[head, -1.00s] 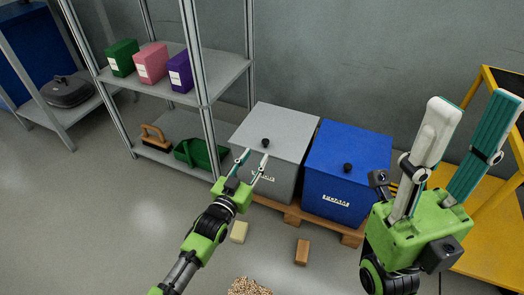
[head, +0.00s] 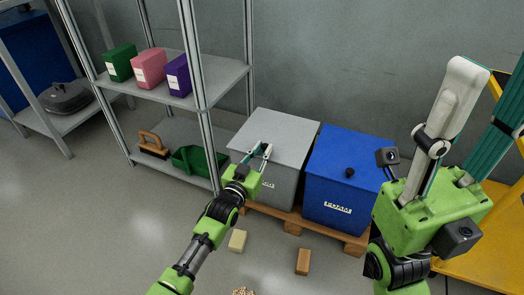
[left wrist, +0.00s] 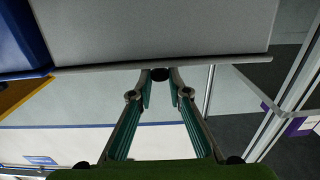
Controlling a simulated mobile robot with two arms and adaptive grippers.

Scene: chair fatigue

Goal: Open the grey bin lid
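The grey bin (head: 285,185) stands on a wooden pallet with its flat grey lid (head: 290,125) closed. My left gripper (head: 262,150) is over the front part of this lid, its fingers spread a little apart. In the left wrist view the grey lid (left wrist: 160,30) fills the top, and the dark knob (left wrist: 160,75) sits between the fingertips of my left gripper (left wrist: 160,82). I cannot tell whether the fingertips touch it. My right gripper (head: 478,100) is raised at the right, open and empty.
A blue bin (head: 345,180) with a dark knob stands right beside the grey one on the pallet (head: 292,227). A metal shelf (head: 205,95) with boxes stands to the left. A yellow block (head: 237,241) and a brown block (head: 303,261) lie on the floor in front.

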